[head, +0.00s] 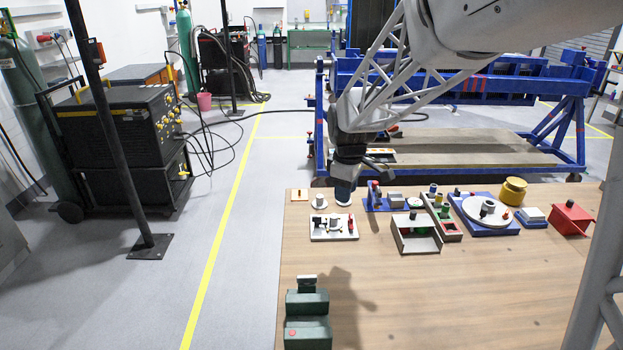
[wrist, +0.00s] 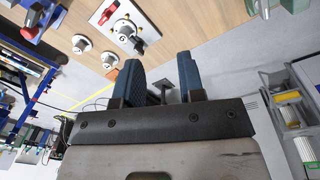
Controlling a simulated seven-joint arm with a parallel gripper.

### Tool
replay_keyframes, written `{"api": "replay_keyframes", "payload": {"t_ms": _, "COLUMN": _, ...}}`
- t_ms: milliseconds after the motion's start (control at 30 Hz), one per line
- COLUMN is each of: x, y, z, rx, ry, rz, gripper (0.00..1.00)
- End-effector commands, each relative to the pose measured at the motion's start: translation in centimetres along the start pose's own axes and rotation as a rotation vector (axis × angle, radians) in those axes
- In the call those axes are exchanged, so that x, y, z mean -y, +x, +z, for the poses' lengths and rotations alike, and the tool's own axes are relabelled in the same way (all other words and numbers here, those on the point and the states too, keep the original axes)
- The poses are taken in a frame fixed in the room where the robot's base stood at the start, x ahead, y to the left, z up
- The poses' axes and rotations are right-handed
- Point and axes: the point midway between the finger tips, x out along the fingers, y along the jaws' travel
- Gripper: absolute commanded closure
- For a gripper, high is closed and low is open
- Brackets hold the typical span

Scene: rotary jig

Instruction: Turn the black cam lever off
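A black lever (wrist: 140,46) sits at the edge of a pale plate (wrist: 125,30) in the wrist view, beside a white round dial with a dark mark. A red lever (wrist: 107,13) is near it. In the head view a white plate (head: 322,238) with dark parts and a red part lies near the table's left edge; which of its parts is the black lever is too small to tell. My gripper (head: 345,192) is above the table just behind this plate. In the wrist view my gripper (wrist: 160,78) shows two blue fingers apart, with nothing between them.
White round knobs (wrist: 81,43) stand near the plate. To the right are a grey open box (head: 416,238), a blue base with a round disc (head: 487,212) and a red box (head: 571,218). A green block (head: 307,318) is at the front left. The table's middle front is clear.

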Motion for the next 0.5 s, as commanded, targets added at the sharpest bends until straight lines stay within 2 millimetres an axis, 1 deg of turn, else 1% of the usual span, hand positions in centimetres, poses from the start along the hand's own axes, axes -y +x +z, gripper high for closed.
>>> {"api": "replay_keyframes", "payload": {"t_ms": 33, "x": -0.8, "y": 0.8, "z": -0.9, "rx": 0.003, "ry": -0.032, "rz": -0.006, "gripper": 0.64}}
{"api": "replay_keyframes", "payload": {"t_ms": 100, "x": -1.7, "y": 1.8, "z": -2.0, "rx": 0.007, "ry": -0.079, "rz": -0.012, "gripper": 0.64}}
{"api": "replay_keyframes", "payload": {"t_ms": 267, "x": -3.8, "y": 4.1, "z": -4.5, "rx": 0.012, "ry": -0.188, "rz": -0.026, "gripper": 0.64}}
{"api": "replay_keyframes", "payload": {"t_ms": 500, "x": -6.5, "y": 8.0, "z": -8.1, "rx": 0.019, "ry": -0.346, "rz": -0.049, "gripper": 0.64}}
